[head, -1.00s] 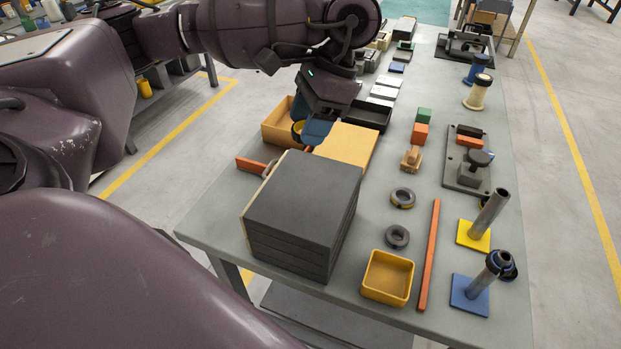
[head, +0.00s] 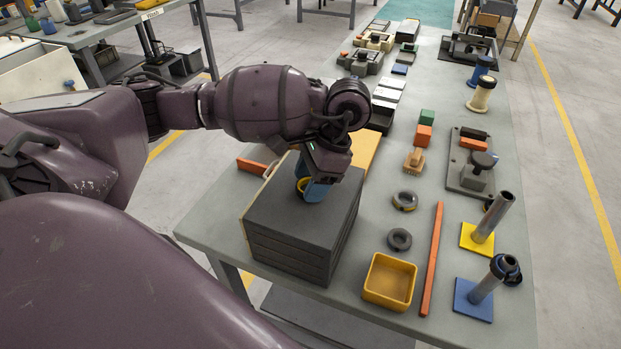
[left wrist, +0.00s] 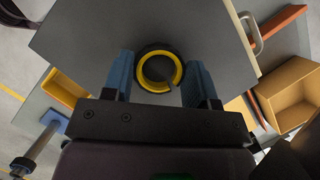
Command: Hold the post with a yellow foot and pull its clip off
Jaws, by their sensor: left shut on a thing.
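The post with a yellow foot (head: 493,216) stands tilted at the right side of the table; a small dark shape shows behind its shaft, too hidden to name. Its yellow foot (head: 471,239) lies flat on the table. My left gripper (head: 314,188) is above the dark stack of slabs, well left of this post. In the left wrist view its blue fingers (left wrist: 161,82) are shut on a black and yellow clip (left wrist: 147,82), an open ring with a gap at the lower right. My right gripper is not in view.
A blue-footed post (head: 486,287) with a dark collar stands nearer. A yellow tray (head: 388,282), an orange bar (head: 432,260) and two loose rings (head: 399,239) lie between the dark stack (head: 290,230) and the posts. A grey fixture (head: 470,175) stands behind.

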